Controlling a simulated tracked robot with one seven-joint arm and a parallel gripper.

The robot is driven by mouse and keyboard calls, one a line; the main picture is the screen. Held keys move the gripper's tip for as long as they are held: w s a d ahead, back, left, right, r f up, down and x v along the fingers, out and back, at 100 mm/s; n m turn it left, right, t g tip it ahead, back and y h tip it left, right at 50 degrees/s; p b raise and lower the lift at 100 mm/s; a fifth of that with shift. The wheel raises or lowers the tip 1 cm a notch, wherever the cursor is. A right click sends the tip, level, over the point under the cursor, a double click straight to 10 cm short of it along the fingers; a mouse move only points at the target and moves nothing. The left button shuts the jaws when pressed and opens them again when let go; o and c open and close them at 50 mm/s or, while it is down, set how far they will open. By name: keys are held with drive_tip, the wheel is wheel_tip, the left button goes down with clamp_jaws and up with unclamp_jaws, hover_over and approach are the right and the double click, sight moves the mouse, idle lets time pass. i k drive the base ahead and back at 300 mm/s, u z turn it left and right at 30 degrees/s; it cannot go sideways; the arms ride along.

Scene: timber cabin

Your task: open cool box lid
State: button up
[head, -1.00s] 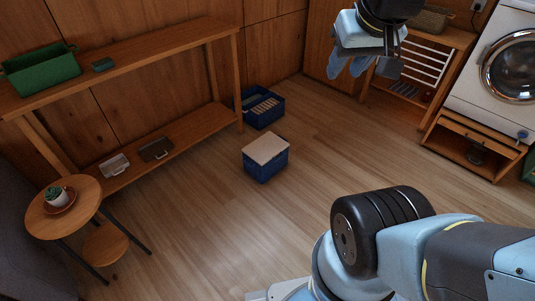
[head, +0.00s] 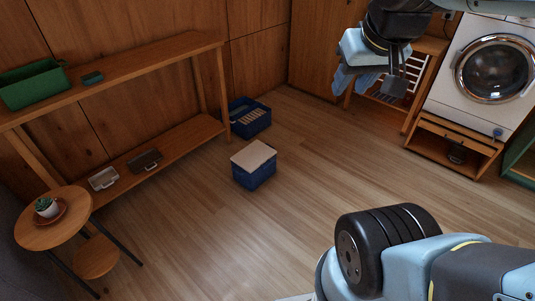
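The cool box (head: 254,176) is a small blue box standing on the wooden floor near the middle of the head view. Its pale beige lid (head: 254,155) lies flat on top and looks closed. My gripper (head: 378,86) hangs in the air at the upper right, to the right of the cool box and well apart from it. Its two fingers point down with a gap that looks empty between them. The handle or catch of the lid is too small to make out.
A blue crate (head: 250,120) stands behind the cool box. A long wooden shelf unit (head: 150,62) runs along the left wall, with a round plant table (head: 72,222) in front. A washing machine (head: 480,75) stands right.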

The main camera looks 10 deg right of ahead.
sight(250, 158)
drive_tip(key=i, duration=0.85)
drive_tip(key=u, duration=0.05)
